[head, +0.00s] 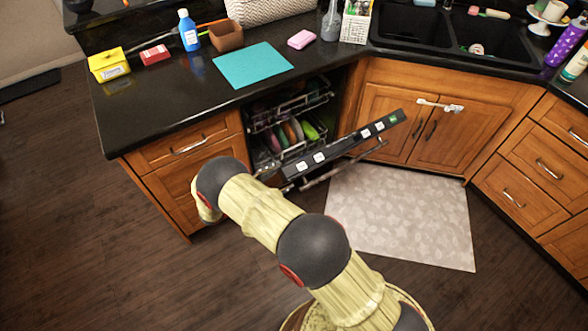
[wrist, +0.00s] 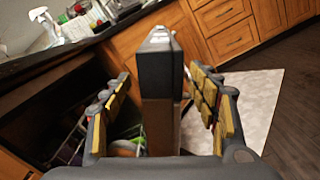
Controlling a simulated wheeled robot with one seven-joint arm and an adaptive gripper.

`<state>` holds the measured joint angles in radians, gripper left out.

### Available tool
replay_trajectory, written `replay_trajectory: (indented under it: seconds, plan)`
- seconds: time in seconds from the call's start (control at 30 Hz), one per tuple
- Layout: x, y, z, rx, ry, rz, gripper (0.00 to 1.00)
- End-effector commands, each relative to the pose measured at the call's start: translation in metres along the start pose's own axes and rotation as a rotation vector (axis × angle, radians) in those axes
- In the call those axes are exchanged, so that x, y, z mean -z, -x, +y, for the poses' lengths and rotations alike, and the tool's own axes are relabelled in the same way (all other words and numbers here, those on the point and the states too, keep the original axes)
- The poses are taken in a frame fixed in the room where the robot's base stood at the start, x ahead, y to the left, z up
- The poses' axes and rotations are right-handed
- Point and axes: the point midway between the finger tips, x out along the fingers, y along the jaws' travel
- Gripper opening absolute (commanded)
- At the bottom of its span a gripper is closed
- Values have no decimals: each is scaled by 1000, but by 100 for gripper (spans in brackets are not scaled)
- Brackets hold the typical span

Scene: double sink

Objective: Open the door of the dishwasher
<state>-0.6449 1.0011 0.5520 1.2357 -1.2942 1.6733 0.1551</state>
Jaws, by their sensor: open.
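The dishwasher door (head: 346,146) is partly open, tilted out from under the counter. Its dark top edge carries several white labels and a green one, and a bar handle (head: 345,165) runs along its front. Racks with coloured dishes (head: 288,130) show inside. In the wrist view the door (wrist: 160,65) stands end-on between the two fingers of my gripper (wrist: 160,80). The fingers are spread wide with a gap on each side of the door. In the head view my gripper is mostly hidden behind my arm, near the door's left end.
Wooden drawers (head: 185,150) stand left of the dishwasher. The sink cabinet (head: 410,125), with a white lock on its handles, is to the right. A grey mat (head: 400,215) lies on the floor. The dark floor at lower left is clear. Small items stand on the black counter.

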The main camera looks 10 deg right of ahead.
Motion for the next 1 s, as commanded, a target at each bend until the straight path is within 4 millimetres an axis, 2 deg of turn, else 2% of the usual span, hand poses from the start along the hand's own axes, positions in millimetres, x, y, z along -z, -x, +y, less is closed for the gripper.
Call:
replay_trajectory:
  seconds: [0.2, 0.4, 0.8, 1.0]
  plan:
    - [1, -36, -2, 5, 1, -1, 60]
    - [0, -58, -1, 3, 0, 0, 60]
    - [0, -65, -1, 3, 1, 1, 59]
    - [0, -65, -1, 3, 0, 1, 48]
